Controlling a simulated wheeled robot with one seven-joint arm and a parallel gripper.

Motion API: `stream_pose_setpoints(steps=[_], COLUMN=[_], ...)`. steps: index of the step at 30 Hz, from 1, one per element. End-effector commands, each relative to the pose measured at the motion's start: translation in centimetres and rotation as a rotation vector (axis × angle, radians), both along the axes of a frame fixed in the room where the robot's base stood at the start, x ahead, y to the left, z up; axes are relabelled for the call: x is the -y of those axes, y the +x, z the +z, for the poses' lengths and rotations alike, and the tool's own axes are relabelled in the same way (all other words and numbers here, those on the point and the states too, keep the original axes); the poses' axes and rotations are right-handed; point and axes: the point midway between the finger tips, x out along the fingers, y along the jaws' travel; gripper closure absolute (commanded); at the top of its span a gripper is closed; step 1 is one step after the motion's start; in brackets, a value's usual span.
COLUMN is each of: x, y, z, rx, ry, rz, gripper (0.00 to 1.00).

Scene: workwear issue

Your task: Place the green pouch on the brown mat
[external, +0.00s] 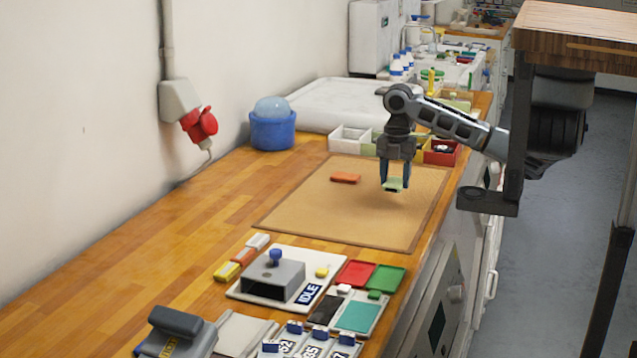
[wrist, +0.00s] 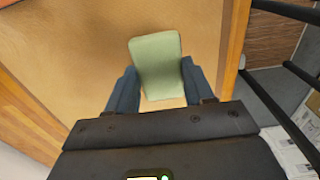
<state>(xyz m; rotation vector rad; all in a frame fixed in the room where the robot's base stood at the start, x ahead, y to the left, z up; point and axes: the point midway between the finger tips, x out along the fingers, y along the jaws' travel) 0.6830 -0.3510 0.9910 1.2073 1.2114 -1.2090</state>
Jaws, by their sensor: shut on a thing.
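The green pouch (external: 393,184) is held between the fingers of my gripper (external: 394,180). In the wrist view the pouch (wrist: 158,62) sticks out past the two blue-grey fingertips of my gripper (wrist: 158,84), which press on its sides. The brown mat (external: 330,215) lies flat on the wooden counter. My gripper points down over the right part of the mat, and the pouch appears a little above it; the exact gap is hard to tell. In the wrist view the mat (wrist: 90,40) fills the background behind the pouch.
An orange block (external: 345,177) lies on the mat, left of my gripper. Small boxes, one white (external: 350,139) and one red (external: 441,152), stand behind the mat. A device marked IDLE (external: 290,280) and red and green trays (external: 388,278) stand in front. The mat's front half is bare.

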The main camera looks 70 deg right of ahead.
Motion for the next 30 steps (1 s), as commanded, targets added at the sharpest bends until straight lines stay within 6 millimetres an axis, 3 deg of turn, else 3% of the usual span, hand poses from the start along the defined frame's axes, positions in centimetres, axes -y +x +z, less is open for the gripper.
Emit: stream_pose_setpoints(steps=[6,11,18,29,30], x=[-1.1,-1.1,-1.1,-1.1,-1.1], y=[1.7,1.7,1.7,1.7,1.7], z=[-1.2,-2.2,-5.2,-5.7,-5.6], rx=[0.000,0.000,0.000,0.000,0.001], ry=[-0.001,0.001,0.001,0.000,0.000], rz=[-0.002,-0.003,-0.001,-0.002,-0.002], gripper=[0.78,0.78,0.78,0.78,0.45])
